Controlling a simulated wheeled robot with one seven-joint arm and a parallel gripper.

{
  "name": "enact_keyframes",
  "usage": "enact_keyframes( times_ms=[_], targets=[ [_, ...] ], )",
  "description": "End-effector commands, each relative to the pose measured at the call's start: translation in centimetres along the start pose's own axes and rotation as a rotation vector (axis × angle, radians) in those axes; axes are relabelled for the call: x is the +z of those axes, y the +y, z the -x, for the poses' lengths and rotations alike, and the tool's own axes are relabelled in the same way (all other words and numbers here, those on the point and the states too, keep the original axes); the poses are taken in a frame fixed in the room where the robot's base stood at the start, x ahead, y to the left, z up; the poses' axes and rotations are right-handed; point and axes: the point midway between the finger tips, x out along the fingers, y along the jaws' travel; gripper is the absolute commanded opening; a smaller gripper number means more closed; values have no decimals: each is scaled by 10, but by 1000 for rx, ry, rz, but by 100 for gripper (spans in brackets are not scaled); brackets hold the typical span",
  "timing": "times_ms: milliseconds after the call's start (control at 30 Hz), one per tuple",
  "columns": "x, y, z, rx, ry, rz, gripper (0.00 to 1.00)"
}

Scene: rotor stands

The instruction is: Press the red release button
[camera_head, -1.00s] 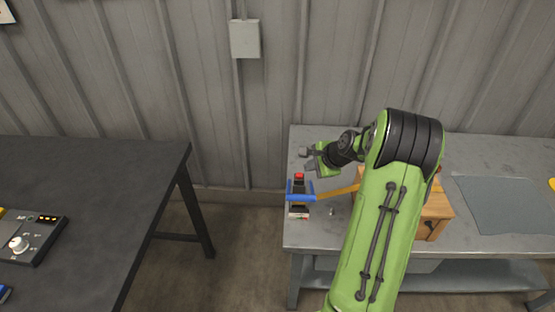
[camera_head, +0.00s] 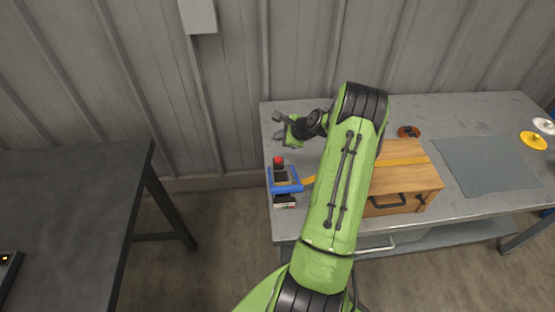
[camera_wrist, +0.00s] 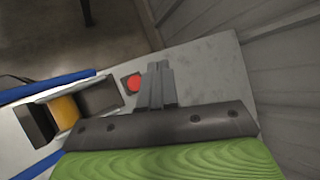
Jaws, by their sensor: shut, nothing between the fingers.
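The red release button (camera_head: 278,160) is a round red cap on top of a dark block, part of a blue and black strap device (camera_head: 285,185) at the left end of the grey workbench (camera_head: 500,200). A yellow strap (camera_head: 309,181) runs from it towards a wooden box (camera_head: 415,184). In the wrist view the red button (camera_wrist: 134,83) is just left of the fingers of my gripper (camera_wrist: 159,68), which are shut together and empty. In the head view my gripper is beyond the button. The fingers do not appear to touch it.
A dark table (camera_head: 75,210) stands to the left across a floor gap. A grey mat (camera_head: 485,165) lies right of the box, with yellow and white discs (camera_head: 533,140) beyond. A small red and black part (camera_head: 409,132) lies behind the box. A ribbed wall closes the back.

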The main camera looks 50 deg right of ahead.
Motion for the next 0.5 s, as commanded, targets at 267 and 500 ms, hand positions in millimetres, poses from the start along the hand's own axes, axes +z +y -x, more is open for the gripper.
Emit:
enact_keyframes(
  times_ms=[267, 500],
  targets=[
    [-23, 24, -32, 1, 0, 0, 0],
    [-39, 39, -54, 1, 0, 1, 0]
  ],
)
